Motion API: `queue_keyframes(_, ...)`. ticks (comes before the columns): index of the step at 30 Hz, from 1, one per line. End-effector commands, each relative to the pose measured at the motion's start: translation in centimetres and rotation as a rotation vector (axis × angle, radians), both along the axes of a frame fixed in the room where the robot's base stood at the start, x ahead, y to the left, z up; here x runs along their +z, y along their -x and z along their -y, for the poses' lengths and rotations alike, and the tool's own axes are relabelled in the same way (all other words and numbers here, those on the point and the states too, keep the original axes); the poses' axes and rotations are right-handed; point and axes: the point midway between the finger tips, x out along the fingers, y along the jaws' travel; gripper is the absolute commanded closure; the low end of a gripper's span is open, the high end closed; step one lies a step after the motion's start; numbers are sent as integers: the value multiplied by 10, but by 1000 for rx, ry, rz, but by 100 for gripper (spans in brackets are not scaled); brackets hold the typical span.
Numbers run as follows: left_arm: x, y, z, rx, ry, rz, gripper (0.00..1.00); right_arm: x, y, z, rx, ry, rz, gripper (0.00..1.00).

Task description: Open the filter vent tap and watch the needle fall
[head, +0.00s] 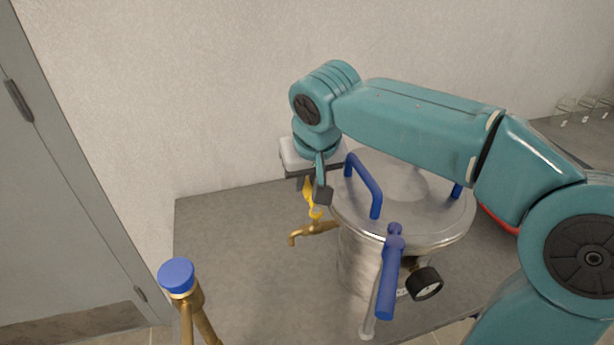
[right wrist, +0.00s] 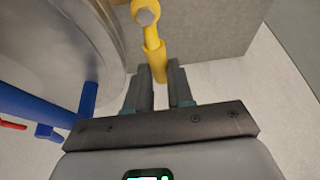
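The filter is a steel vessel (head: 360,258) with a flat lid on the grey bench. A brass tap (head: 318,229) sticks out of its left side and has a yellow lever (head: 309,192) pointing upward. My right gripper (head: 318,190) is at the lever from above. In the right wrist view the lever (right wrist: 153,48) runs in between the two fingertips (right wrist: 161,78) and fills the gap. The gauge (head: 425,284) with a black rim is on the vessel's front; its needle is too small to read. My left gripper is out of view.
Blue handles (head: 365,187) stand on the lid, and a blue-gripped lever (head: 388,280) rises at the front. A brass pipe with a blue cap (head: 177,275) stands at the lower left. The bench left of the tap is clear. Glassware (head: 566,108) is at far right.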

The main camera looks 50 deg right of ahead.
Motion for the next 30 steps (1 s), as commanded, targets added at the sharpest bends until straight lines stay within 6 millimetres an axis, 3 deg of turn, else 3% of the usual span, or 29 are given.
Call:
queue_keyframes(14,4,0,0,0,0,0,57,2,-3,-7,146,-1,2,100)
queue_keyframes(30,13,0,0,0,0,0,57,2,-6,-33,641,-2,2,100)
